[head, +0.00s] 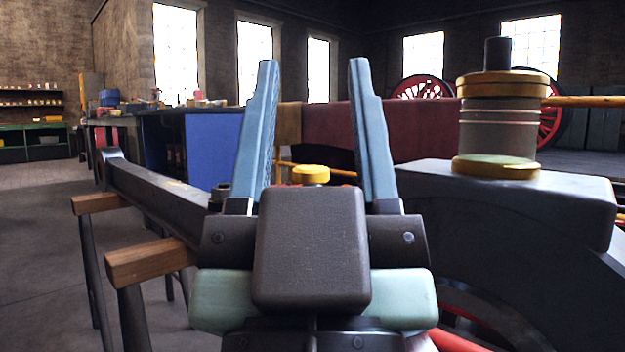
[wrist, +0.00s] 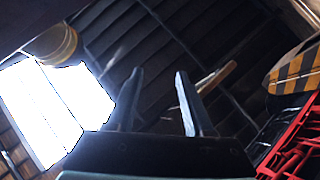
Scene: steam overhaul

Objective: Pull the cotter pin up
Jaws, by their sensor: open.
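My gripper (head: 313,66) stands upright in the middle of the head view, its two blue fingers spread apart with nothing between them. It also shows in the wrist view (wrist: 159,75), open and empty. I cannot make out the cotter pin for certain in either view. A dark steel rod (head: 150,192) lies at the left, with a small dark stub (head: 220,190) near its end, beside my gripper. A small yellow cap (head: 311,174) shows behind my gripper, between the fingers; what is below it is hidden.
Wooden-topped trestles (head: 152,262) stand under the rod. A glass and brass cup (head: 498,125) stands on a grey metal block (head: 570,195) at the right. A blue cabinet (head: 200,150) is behind. The wrist view shows the dark roof, a striped block (wrist: 292,70) and red lattice (wrist: 292,145).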

